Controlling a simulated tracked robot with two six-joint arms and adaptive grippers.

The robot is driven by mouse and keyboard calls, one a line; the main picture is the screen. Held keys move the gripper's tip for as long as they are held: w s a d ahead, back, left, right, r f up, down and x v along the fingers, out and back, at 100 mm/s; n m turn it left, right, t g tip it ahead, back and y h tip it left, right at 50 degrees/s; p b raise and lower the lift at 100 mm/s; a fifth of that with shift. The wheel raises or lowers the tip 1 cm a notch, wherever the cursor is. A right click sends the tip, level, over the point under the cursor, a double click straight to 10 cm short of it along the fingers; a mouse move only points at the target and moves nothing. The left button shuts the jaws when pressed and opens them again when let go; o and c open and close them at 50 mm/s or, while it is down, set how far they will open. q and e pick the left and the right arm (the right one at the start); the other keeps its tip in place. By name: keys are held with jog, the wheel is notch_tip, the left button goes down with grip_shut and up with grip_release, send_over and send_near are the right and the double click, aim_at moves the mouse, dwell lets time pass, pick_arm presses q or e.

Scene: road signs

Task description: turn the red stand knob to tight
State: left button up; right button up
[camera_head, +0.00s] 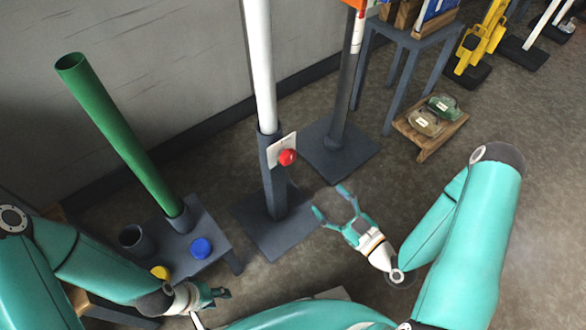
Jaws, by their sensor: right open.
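The red knob (288,157) sits on a pale plate (273,151) on the side of a dark grey stand (270,190) that holds a white pole. Its turn position cannot be read from here. My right gripper (330,200) is open and empty, below and to the right of the knob, apart from it in the picture, its fingers pointing up and left. My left gripper (222,293) is low in the view, away from the knob, near the low grey table. Its fingers are small, and I cannot tell whether they are open.
A low grey table (205,225) at left bears a green tube (125,140), a dark cup, a blue lid (201,248) and a yellow lid (160,272). Another dark pole stand (337,150) is behind the knob. A wooden pallet (430,140) lies at right. Floor around my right gripper is clear.

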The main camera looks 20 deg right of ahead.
aim_at(292, 160)
jog(key=b+x, duration=0.1)
jog(key=x, duration=0.7)
jog(key=b+x, duration=0.1)
jog(key=x, duration=0.7)
jog(key=shift+w+d+r, duration=0.1)
jog(key=shift+w+r, duration=0.1)
jog(key=shift+w, duration=0.25)
jog(key=shift+c, duration=0.3)
jog(key=c, duration=1.1)
jog(key=shift+d, duration=0.3)
jog(key=shift+a, duration=0.1)
